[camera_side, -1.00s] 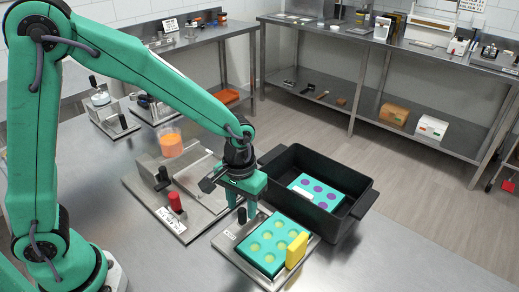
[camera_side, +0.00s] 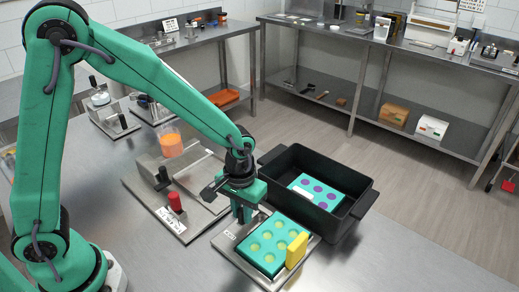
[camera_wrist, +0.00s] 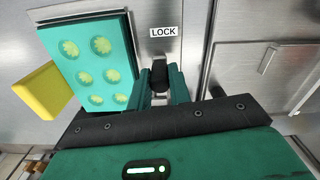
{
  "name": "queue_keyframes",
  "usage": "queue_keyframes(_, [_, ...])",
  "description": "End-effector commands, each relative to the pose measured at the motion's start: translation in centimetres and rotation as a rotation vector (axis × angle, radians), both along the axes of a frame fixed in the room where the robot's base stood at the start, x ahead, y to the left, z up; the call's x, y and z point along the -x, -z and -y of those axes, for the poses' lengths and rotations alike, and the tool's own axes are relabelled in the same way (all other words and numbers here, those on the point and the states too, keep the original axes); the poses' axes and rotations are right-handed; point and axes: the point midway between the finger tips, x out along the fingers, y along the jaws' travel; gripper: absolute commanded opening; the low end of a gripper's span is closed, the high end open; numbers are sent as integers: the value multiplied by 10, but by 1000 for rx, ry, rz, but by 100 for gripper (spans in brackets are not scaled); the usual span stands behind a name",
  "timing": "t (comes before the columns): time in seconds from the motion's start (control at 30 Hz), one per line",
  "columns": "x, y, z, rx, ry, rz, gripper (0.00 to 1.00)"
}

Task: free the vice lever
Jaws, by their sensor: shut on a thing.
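The vice lever is a short upright handle with a black knob (camera_wrist: 160,76), in front of a LOCK label (camera_wrist: 163,31) on the steel vice plate (camera_side: 222,240). My gripper (camera_wrist: 161,92) is shut on the knob, one green finger on each side. In the side view my gripper (camera_side: 243,217) is low at the plate's back left corner and hides the lever. A teal mould (camera_side: 274,241) with several pale yellow-green filled cavities lies on the plate beside the lever. A yellow block (camera_side: 297,251) stands against the mould's right side.
A black bin (camera_side: 268,174) behind the vice holds another teal mould (camera_side: 298,184) with purple fills. To the left is a steel depositor base (camera_side: 208,205) with a red-knobbed lever (camera_side: 175,202), a black-knobbed lever (camera_side: 162,177) and an orange-filled cup (camera_side: 171,146). The front table is clear.

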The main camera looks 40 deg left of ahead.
Motion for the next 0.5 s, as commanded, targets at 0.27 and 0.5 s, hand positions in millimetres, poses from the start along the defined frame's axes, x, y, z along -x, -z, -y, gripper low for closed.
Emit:
queue_keyframes(0.27, [0, 0, -2, 0, 27, 0, 0])
queue_keyframes(0.5, [-1, 0, -8, 0, 124, 0, 0])
